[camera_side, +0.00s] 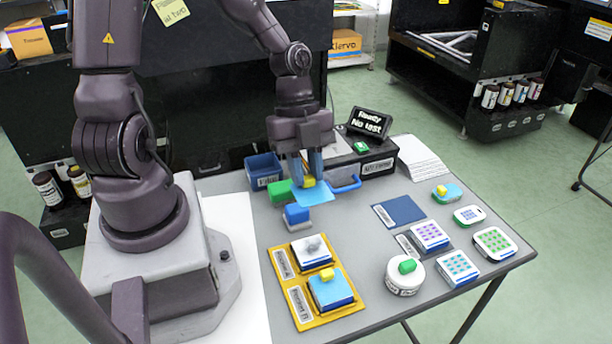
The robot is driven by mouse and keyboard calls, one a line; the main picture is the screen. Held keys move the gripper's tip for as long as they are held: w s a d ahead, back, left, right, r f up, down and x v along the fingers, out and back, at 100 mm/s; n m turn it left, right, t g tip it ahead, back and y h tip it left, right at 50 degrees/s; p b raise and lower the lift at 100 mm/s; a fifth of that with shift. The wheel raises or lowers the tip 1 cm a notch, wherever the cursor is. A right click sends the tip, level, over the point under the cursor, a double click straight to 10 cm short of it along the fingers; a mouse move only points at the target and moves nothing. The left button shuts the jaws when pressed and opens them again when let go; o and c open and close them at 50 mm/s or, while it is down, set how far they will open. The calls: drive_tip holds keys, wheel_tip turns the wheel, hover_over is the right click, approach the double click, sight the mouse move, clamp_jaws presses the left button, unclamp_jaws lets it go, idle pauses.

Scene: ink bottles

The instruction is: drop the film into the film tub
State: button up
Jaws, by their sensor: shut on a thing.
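The film (315,196) is a light-blue sheet in the side view, just below my gripper (307,181). A small yellow tab shows between the fingers, at the film's upper edge. My gripper points down and is shut on it. Whether the film touches the table or hangs just above it I cannot tell. The film tub, which I take to be the dark-blue open box (262,168) with a white label on its front, stands to the left of my gripper, at the table's back edge. Its inside is mostly hidden.
A green block (279,191) and a blue block (297,216) stand close by, left of and below the film. A blue handled piece (346,184) is at right, before a black reader (372,164). A yellow tray (346,312) holds two plates. Several plates lie further right.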

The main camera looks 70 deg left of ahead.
drive_tip(key=shift+r, duration=0.3)
